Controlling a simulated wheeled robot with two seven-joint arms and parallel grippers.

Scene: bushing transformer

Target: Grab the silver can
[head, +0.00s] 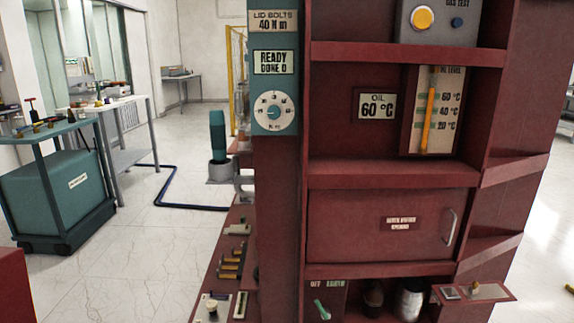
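A silver can (409,301) stands upright in the bottom right opening of the red cabinet, cut off by the lower picture edge. A dark brown bottle-like object (374,297) stands just to its left in the same opening. A small ledge with a knob (474,290) juts out to the right of the can. Neither of my grippers shows in the head view.
The red cabinet (330,177) fills the middle and right, with a closed handled door (385,225) above the can. A green switch (321,309) is left of the opening.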

